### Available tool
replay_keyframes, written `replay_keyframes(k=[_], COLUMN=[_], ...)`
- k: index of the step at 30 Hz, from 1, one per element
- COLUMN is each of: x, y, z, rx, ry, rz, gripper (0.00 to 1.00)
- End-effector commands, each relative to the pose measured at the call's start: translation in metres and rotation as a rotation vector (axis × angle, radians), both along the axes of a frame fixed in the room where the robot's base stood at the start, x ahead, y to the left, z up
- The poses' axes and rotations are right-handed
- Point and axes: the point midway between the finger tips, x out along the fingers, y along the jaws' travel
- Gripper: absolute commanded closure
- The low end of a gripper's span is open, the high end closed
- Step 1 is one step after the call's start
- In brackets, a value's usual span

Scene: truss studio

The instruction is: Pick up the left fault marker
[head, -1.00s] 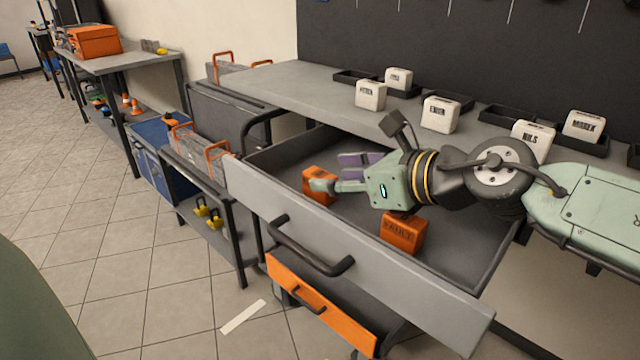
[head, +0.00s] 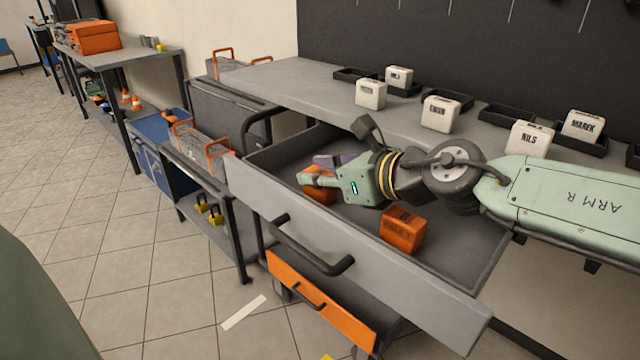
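The left fault marker (head: 318,196) is an orange block in the open grey drawer (head: 452,256), near its left end. My gripper (head: 318,169) is open over it. One pale green finger crosses in front of the block's upper part, and a purple-faced finger shows beyond it. The finger hides some of the block, and I cannot tell whether they touch. A second orange block (head: 402,231), with FAULT on its front, stands to the right, nearer the drawer front, apart from my gripper.
White name blocks (head: 441,114) and black trays (head: 506,115) stand on the bench top (head: 300,82) behind the drawer. The drawer's front panel (head: 400,270) and side walls surround the blocks. An orange drawer (head: 320,305) is partly open below. The drawer floor's right part is clear.

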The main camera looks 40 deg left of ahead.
Motion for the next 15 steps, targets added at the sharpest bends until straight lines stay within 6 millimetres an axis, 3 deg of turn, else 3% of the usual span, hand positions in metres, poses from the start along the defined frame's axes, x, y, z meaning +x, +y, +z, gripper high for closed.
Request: replay_keyframes(k=[10, 15], x=[-0.0001, -0.0001], y=[0.0000, 0.0000], z=[0.0000, 0.0001], rx=[0.000, 0.000], ry=[0.000, 0.000], rz=[0.000, 0.000], gripper=[0.99, 1.00])
